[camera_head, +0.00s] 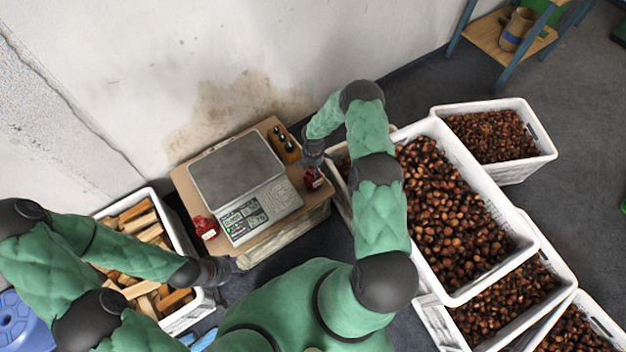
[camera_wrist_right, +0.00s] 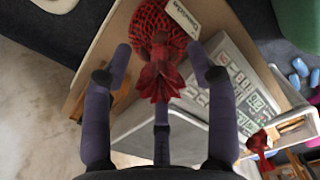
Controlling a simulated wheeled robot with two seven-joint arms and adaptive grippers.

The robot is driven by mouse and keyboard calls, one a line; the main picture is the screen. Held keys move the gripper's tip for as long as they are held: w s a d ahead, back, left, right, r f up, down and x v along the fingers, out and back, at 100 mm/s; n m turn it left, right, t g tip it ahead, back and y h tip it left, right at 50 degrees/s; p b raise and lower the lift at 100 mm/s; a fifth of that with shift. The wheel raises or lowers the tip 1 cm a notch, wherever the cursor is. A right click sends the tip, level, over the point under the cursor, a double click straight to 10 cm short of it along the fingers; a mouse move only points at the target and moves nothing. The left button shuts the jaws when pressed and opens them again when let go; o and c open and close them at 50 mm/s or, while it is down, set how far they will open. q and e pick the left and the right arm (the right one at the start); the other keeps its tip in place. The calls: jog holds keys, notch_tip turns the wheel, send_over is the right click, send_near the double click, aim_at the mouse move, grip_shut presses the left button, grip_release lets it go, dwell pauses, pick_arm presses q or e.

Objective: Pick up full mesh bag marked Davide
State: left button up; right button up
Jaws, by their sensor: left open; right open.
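A full red mesh bag (camera_head: 313,180) stands on the right edge of the board beside the scale, partly hidden by my right gripper (camera_head: 313,157). In the right wrist view the mesh bag (camera_wrist_right: 157,25) lies with its gathered red top between the open fingers of my right gripper (camera_wrist_right: 160,52). Its pale tag (camera_wrist_right: 183,18) carries writing I cannot read surely. A second red bag (camera_head: 206,228) sits at the scale's left front; it also shows in the right wrist view (camera_wrist_right: 259,145). My left gripper (camera_head: 222,270) is open and empty beside the wood crate.
A scale (camera_head: 235,170) fills most of the board (camera_head: 183,183). White crates of chestnuts (camera_head: 437,124) stand at the right. A crate of firewood (camera_head: 178,322) stands at the left. The wall is close behind.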

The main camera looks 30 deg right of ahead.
grip_shut()
jog(key=shift+r, duration=0.1)
